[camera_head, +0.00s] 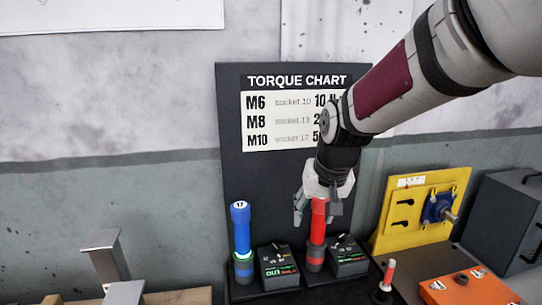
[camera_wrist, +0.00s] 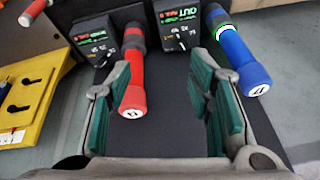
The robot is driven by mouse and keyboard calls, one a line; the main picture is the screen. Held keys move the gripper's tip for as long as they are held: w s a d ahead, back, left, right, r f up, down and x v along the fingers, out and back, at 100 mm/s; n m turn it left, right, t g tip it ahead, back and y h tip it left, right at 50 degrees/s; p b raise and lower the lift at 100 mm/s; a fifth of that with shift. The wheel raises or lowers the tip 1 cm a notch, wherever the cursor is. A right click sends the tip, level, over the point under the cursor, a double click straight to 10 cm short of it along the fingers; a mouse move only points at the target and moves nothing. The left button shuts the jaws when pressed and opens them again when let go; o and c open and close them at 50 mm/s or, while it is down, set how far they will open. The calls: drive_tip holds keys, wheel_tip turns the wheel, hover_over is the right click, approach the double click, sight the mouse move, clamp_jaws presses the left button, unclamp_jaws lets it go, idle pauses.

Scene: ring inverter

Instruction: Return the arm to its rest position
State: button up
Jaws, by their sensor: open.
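My gripper (camera_head: 318,208) hangs from my arm in front of the torque chart board, at the upper part of a red torque wrench (camera_head: 318,232). In the wrist view my gripper (camera_wrist: 160,110) has its green-padded fingers wide apart. The red wrench (camera_wrist: 134,98) shows between them, nearer the left finger, with a small gap to that finger. A blue torque wrench (camera_head: 241,230) marked 17 stands upright to the left in the head view. It also shows beyond the right finger in the wrist view (camera_wrist: 241,58).
Two small dark control boxes (camera_head: 278,266) (camera_head: 347,256) stand beside the wrenches. A yellow panel (camera_head: 416,212) with a blue motor, a dark cabinet (camera_head: 506,220) and an orange box (camera_head: 468,288) are at the right. The torque chart (camera_head: 290,120) stands behind. A metal bracket (camera_head: 106,256) is at the left.

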drive_tip(key=s+d+r, duration=0.1)
drive_tip(key=s+d, duration=0.2)
drive_tip(key=s, duration=0.5)
drive_tip(key=s+d+r, duration=0.2)
drive_tip(key=s+d, duration=0.1)
drive_tip(key=s, duration=0.6)
drive_tip(key=s+d+r+t+h, duration=0.1)
drive_tip(key=s+d+r, duration=0.1)
drive_tip(key=s, duration=0.6)
drive_tip(key=shift+s+d, duration=0.35)
drive_tip(key=shift+d, duration=0.5)
